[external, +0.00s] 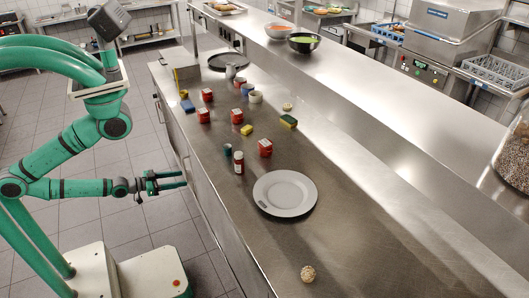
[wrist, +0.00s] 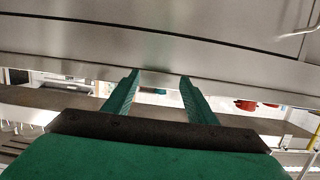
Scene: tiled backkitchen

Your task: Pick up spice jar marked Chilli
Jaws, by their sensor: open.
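A small spice jar with a red body and a pale top (external: 238,162) stands upright near the left edge of the steel counter in the external view. Its label is too small to read, so I cannot confirm that it says Chilli. My gripper (external: 184,179) is open and empty, out over the floor beside the counter front, to the left of the jar and apart from it. In the wrist view the two green fingers (wrist: 160,76) are spread with nothing between them, facing a grey metal surface. The jar cannot be made out there.
Beside the jar are a dark teal can (external: 228,150) and a red container (external: 265,148). A grey plate (external: 285,193) lies to its right. Several red containers, sponges and a pan (external: 229,62) are farther back. The counter (external: 385,255) is mostly clear at the front right.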

